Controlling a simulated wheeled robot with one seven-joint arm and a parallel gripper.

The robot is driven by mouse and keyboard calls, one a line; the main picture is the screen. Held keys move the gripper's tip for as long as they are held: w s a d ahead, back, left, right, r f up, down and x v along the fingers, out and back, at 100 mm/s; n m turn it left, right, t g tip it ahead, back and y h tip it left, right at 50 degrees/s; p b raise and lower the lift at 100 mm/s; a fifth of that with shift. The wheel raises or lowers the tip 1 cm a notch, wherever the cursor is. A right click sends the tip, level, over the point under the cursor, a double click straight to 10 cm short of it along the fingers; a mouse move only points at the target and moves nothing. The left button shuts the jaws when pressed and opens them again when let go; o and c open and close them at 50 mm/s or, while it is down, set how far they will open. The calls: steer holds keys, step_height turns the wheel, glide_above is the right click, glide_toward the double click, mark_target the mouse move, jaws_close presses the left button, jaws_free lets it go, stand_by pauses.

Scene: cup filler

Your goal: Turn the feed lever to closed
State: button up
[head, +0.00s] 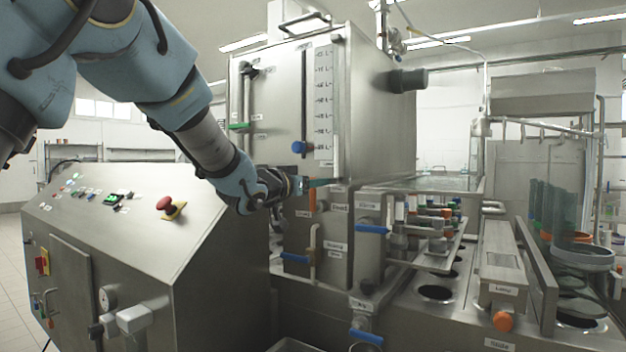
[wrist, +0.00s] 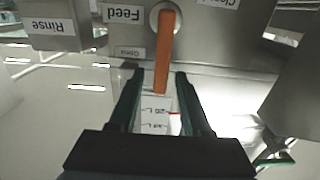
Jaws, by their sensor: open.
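The feed lever is an orange bar (wrist: 167,50) in the wrist view, pivoted on a round hub beside the "Feed" label (wrist: 123,13). It points toward the bottom of that view, alongside the "Open" label (wrist: 130,52). A partly cut-off "Closed" label (wrist: 225,3) is at the top right. My gripper (wrist: 157,78) is open, with its fingers on either side of the lever's free end; I see gaps on both sides. In the head view my gripper (head: 312,183) is at the lower front of the steel tank, and an orange piece (head: 312,203) shows just below it.
The steel tank (head: 268,110) rises behind my gripper. Blue-handled valves (head: 372,229) sit close by at right and below. A "Rinse" label (wrist: 53,26) is at left in the wrist view. A control console (head: 130,215) stands at left under my arm.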

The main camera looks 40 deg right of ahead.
jaws_close()
stand_by(0.4)
stand_by(1.1)
